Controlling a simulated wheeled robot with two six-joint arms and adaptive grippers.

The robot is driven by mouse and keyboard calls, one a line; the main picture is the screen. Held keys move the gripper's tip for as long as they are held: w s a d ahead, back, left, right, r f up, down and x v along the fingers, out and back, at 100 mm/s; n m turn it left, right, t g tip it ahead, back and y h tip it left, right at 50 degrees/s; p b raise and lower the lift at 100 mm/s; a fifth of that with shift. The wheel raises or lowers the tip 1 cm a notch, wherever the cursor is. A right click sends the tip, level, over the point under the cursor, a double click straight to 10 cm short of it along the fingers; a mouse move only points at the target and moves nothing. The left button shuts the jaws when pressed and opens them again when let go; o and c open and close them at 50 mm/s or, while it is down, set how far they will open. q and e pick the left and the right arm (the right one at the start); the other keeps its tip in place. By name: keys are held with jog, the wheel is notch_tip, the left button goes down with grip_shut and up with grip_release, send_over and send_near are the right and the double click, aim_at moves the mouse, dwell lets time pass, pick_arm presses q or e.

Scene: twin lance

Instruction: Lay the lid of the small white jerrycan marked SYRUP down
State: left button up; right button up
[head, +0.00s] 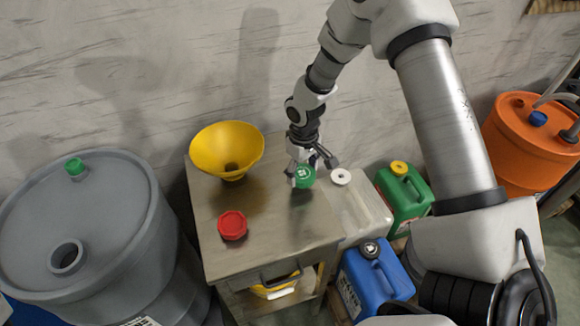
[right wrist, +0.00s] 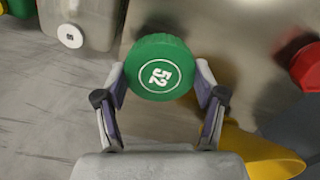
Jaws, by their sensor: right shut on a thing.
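My right gripper (head: 303,172) is shut on a green lid (head: 304,177) over the metal table (head: 275,225). No SYRUP marking is readable. My left gripper is not in view.
A yellow funnel (head: 227,145) stands at the table's back left and a red lid (head: 232,225) lies nearer the front. The table's front right is bare. Green (head: 405,195) and blue (head: 375,280) jerrycans stand right; a grey drum (head: 110,230) with an open hole stands left.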

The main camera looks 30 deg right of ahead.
jog(key=w, duration=0.3)
jog(key=shift+w+a+f, duration=0.15)
jog(key=shift+a, duration=0.1)
notch_tip(320, 180, down, 3)
jog(key=shift+f+p, duration=0.1)
jog(key=shift+p, duration=0.35)
jog(key=shift+f, duration=0.2)
jog(key=shift+a+f, duration=0.1)
jog(key=o, duration=1.3)
jog(key=shift+c, duration=0.2)
notch_tip(320, 180, up, 12)
jog(key=shift+r+b, duration=0.2)
jog(key=shift+b, duration=0.45)
